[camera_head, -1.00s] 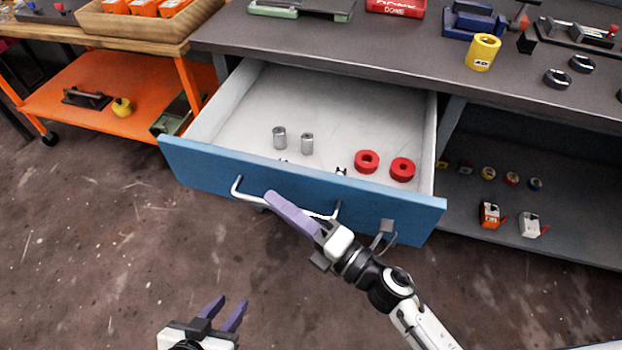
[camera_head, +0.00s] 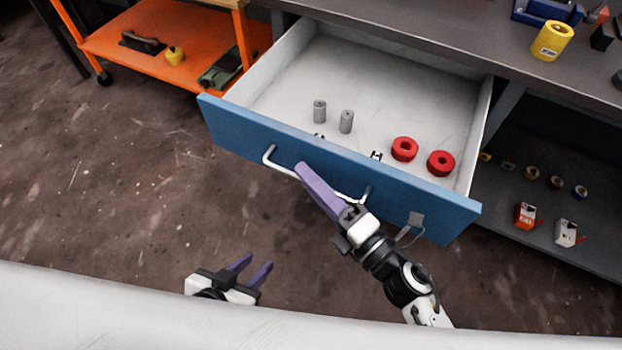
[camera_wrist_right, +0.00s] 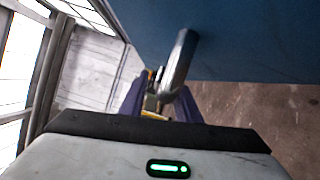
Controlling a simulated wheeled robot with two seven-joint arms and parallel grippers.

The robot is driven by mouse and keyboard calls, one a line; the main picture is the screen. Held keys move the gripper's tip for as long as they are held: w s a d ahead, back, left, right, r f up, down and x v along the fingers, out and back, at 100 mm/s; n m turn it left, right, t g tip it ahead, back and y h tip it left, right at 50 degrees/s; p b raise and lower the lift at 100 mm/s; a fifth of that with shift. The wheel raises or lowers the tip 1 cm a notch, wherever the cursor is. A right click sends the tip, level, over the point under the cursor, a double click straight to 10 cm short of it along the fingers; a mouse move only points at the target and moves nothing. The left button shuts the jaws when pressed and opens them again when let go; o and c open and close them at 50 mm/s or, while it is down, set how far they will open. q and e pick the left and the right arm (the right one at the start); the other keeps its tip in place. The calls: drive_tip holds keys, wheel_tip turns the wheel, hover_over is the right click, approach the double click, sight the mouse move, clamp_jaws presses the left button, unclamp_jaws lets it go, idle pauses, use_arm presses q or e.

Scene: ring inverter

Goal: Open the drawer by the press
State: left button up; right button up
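The drawer with a blue front (camera_head: 420,195) stands well open under the dark workbench. Its white inside holds two grey cylinders (camera_head: 320,111), two red rings (camera_head: 404,149) and small dark parts partly hidden by the front. My right gripper (camera_head: 303,168) is at the pale bar handle (camera_head: 280,168). The right wrist view shows the metal handle (camera_wrist_right: 180,62) between purple fingers with a gap left, so the gripper looks open around it; contact is unclear. My left gripper (camera_head: 256,264) is open and empty, low in front of the drawer. No press can be made out.
The workbench top (camera_head: 420,30) carries a yellow cylinder (camera_head: 552,40) and blue parts (camera_head: 545,10). An orange shelf cart (camera_head: 190,40) stands left of the drawer. A lower shelf at right holds small boxes (camera_head: 525,214). The floor (camera_head: 110,190) left of the drawer is clear.

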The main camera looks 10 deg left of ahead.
drive_tip(key=shift+s+d, duration=0.25)
drive_tip(key=v, duration=0.9)
drive_tip(key=shift+s+d+b, duration=0.2)
drive_tip(key=shift+b, duration=0.25)
